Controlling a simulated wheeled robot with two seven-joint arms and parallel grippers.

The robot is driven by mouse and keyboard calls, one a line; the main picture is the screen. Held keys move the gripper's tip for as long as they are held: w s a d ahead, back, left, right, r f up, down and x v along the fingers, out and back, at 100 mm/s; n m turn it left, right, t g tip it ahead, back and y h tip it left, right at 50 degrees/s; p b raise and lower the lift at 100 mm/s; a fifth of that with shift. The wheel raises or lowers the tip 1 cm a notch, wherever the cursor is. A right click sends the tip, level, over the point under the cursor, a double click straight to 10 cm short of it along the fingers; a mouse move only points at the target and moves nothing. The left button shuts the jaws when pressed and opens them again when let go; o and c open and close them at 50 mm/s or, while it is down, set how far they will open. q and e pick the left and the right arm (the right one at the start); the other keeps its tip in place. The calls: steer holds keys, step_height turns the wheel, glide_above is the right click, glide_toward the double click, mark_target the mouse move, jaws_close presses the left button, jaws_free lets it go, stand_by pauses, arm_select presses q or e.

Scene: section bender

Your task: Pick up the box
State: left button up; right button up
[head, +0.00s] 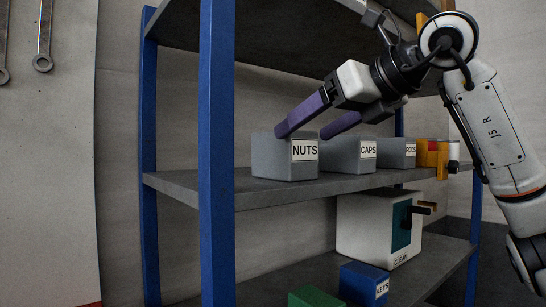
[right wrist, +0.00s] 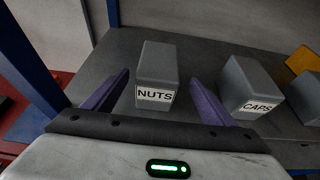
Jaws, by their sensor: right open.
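A grey box labelled NUTS (head: 285,158) stands upright on the middle shelf, near the left post. It also shows in the right wrist view (right wrist: 158,68), between my two purple fingers and apart from both. My right gripper (head: 318,128) is open and reaches down from the upper right; in the head view one finger is over the NUTS box and the other passes behind or beside its right side. A grey box labelled CAPS (head: 345,154) stands to the right, outside the fingers, and a third grey box (head: 396,153) stands beyond. My left gripper is not in view.
The blue shelf post (head: 217,150) stands close left of the NUTS box. The upper shelf (head: 275,35) hangs above my right arm. Orange objects (head: 432,155) stand at the right end. Below are a white container (head: 365,228), a blue KEYS box (head: 362,281) and a green box (head: 313,297).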

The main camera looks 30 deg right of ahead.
mark_target(284, 141)
steer(key=x, duration=0.8)
steer(key=shift+a+r+p, duration=0.15)
steer(key=shift+a+p, duration=0.1)
steer(key=shift+p, duration=0.05)
steer(key=c, duration=1.3)
steer(key=shift+r, duration=0.1)
steer(key=shift+c, duration=0.6)
steer(key=shift+r, duration=0.15)
